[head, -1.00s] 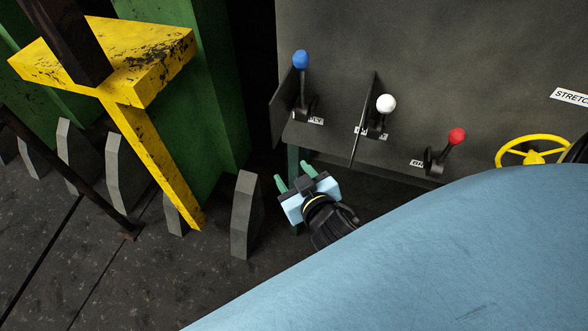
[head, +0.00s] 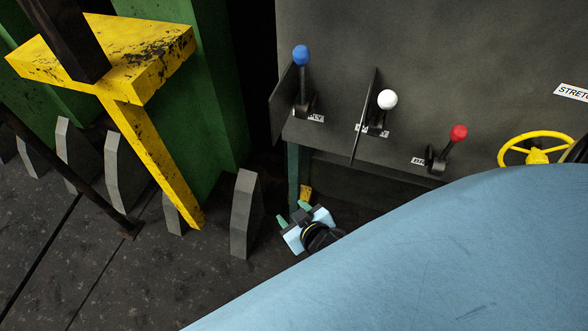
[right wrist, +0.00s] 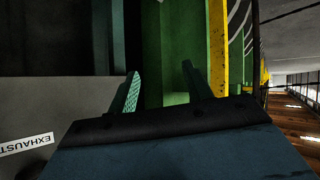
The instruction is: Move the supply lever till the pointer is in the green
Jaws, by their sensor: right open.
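The blue-knobbed lever (head: 302,75) stands upright at the left end of the grey panel, its label partly hidden. A white-knobbed lever (head: 387,100) stands to its right, and a red-knobbed lever (head: 458,133) leans right beyond it. I cannot read for sure which label says supply. My right gripper (head: 292,213) is open and empty, below and apart from the blue lever, in front of the panel's lower edge. In the right wrist view its two green fingers (right wrist: 160,75) are spread with nothing between them. No pointer or green zone shows. My left gripper is not in view.
Thin upright plates (head: 366,115) stand between the levers. A yellow handwheel (head: 537,150) is at the right. A yellow bracket (head: 150,150) and grey wedge-shaped blocks (head: 244,215) stand left of my gripper. An exhaust label (right wrist: 25,145) shows in the right wrist view.

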